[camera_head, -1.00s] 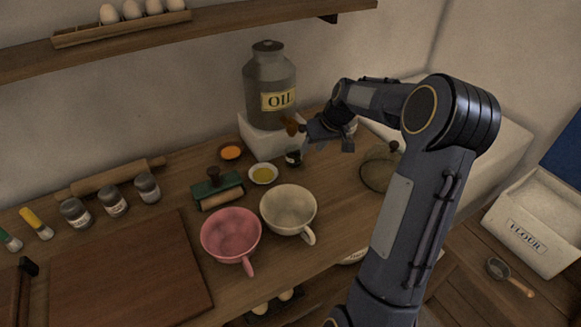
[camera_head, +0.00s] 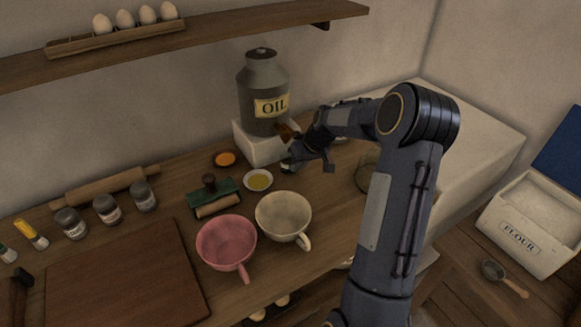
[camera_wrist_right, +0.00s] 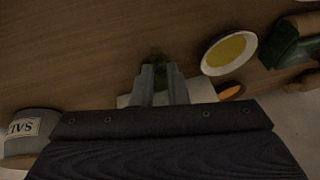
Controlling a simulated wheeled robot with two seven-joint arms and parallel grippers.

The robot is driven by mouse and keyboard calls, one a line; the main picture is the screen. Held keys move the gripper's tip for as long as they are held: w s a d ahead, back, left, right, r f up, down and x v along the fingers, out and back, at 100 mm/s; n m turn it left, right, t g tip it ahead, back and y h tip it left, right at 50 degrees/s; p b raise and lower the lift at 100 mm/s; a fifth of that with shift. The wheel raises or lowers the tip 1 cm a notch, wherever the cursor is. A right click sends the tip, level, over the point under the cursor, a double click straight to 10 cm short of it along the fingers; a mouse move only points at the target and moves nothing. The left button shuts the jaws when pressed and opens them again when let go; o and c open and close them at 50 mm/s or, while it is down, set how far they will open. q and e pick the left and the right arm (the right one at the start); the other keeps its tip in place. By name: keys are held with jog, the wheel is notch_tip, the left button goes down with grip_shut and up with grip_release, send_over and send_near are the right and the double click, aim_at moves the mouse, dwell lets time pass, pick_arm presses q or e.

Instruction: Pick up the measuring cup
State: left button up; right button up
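My right gripper (camera_head: 308,166) is over the counter in front of the oil can's white block, its fingers apart. In the right wrist view the gripper (camera_wrist_right: 161,68) points at the wooden counter, with a small dark, blurred object at its fingertips. I cannot tell whether they touch it. Two handled cups stand on the counter, a pink one (camera_head: 227,242) and a cream one (camera_head: 284,216), both apart from the gripper. A small scoop with a wooden handle (camera_head: 493,269) lies at the right. I cannot tell which is the measuring cup. My left gripper is out of view.
The oil can (camera_head: 264,92) stands on a white block behind the gripper. A yellow-filled dish (camera_head: 258,180) and green-based roller (camera_head: 214,197) are left of it. A flour bin (camera_head: 528,222) is at the right.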

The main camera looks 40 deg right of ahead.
grip_shut()
jog(key=shift+s+r, duration=0.15)
jog(key=shift+s, duration=0.05)
